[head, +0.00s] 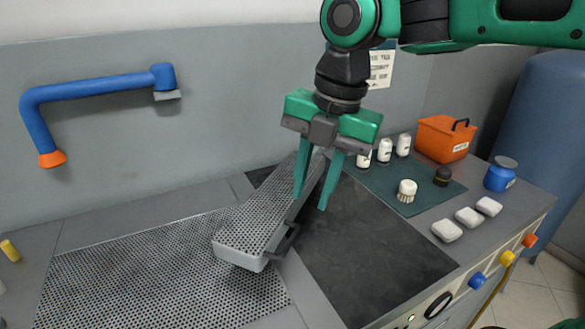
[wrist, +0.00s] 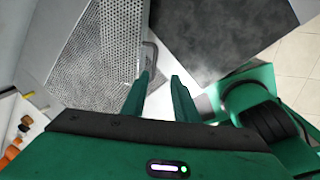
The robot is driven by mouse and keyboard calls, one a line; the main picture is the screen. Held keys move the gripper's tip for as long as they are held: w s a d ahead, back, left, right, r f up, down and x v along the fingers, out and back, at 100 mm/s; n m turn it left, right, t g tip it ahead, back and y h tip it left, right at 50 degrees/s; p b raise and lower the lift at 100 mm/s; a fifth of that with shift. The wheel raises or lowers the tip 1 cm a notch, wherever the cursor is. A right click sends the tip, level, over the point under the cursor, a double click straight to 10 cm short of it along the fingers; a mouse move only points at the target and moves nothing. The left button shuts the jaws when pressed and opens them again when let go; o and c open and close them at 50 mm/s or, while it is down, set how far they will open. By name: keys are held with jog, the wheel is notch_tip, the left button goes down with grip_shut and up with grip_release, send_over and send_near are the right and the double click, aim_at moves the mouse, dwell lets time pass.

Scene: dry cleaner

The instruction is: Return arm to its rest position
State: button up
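My gripper (head: 316,192) hangs from the green arm with its fingers pointing down, over the border between the perforated metal and the dark board. Its two green fingers are apart with nothing between them. In the wrist view the fingers (wrist: 163,85) are also apart and empty. Behind and left of the fingers in the head view is a long perforated sleeve-shaped board (head: 262,215) with a light grey edge and a dark handle at its near end. Part of it is hidden behind the gripper. I cannot tell how high the fingertips are above it.
A dark flat board (head: 370,245) lies right of centre, beside a perforated worktop (head: 140,275). A green mat (head: 405,185) holds white bottles, a brush and a black-topped item. An orange box (head: 444,138), a blue jar (head: 500,174) and white blocks stand at right. A blue pipe (head: 95,88) juts from the wall.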

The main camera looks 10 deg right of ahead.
jog(key=s+d+f+m, duration=0.1)
jog(key=d+f+m, duration=0.2)
jog(key=d+m, duration=0.5)
jog(key=d+f+m, duration=0.4)
jog(key=d+m, duration=0.4)
jog(key=s+d+f+m, duration=0.3)
jog(key=s+d+m, duration=0.2)
jog(key=m, duration=0.4)
jog(key=s+d+f+m+g+h, duration=0.1)
jog(key=s+d+f+m, duration=0.3)
jog(key=s+d+m, duration=0.2)
jog(key=d+m, duration=0.2)
jog(key=m, duration=0.2)
jog(key=shift+d+f, duration=0.15)
jog(key=shift+f, duration=0.1)
jog(key=shift+s, duration=0.1)
jog(key=shift+w+f, duration=0.25)
jog(key=shift+w, duration=0.35)
jog(key=shift+o, duration=0.5)
